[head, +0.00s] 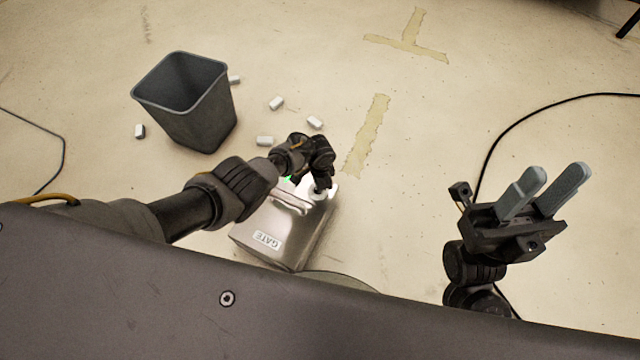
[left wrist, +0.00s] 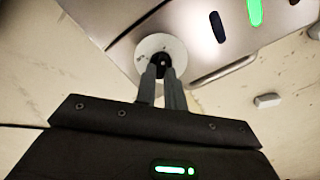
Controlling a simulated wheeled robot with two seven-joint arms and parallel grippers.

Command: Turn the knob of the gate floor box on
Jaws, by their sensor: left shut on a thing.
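The gate floor box (head: 284,235) is a metal box with a "GATE" label, standing on the floor at the centre of the head view. Its round white knob (head: 318,195) is on its top at the right; it also shows in the left wrist view (left wrist: 151,48). A green light (left wrist: 255,12) glows on the box beside a dark slot. My left gripper (left wrist: 163,72) is shut on the middle part of the knob; in the head view its fingers are mostly hidden by the wrist. My right gripper (head: 543,192) is open and empty above the floor at the right.
A grey bin (head: 190,105) stands at the upper left with several small white pieces (head: 276,103) around it. Black cables (head: 520,125) lie at the right and far left. Tape strips (head: 367,135) mark the floor. The floor between box and right gripper is clear.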

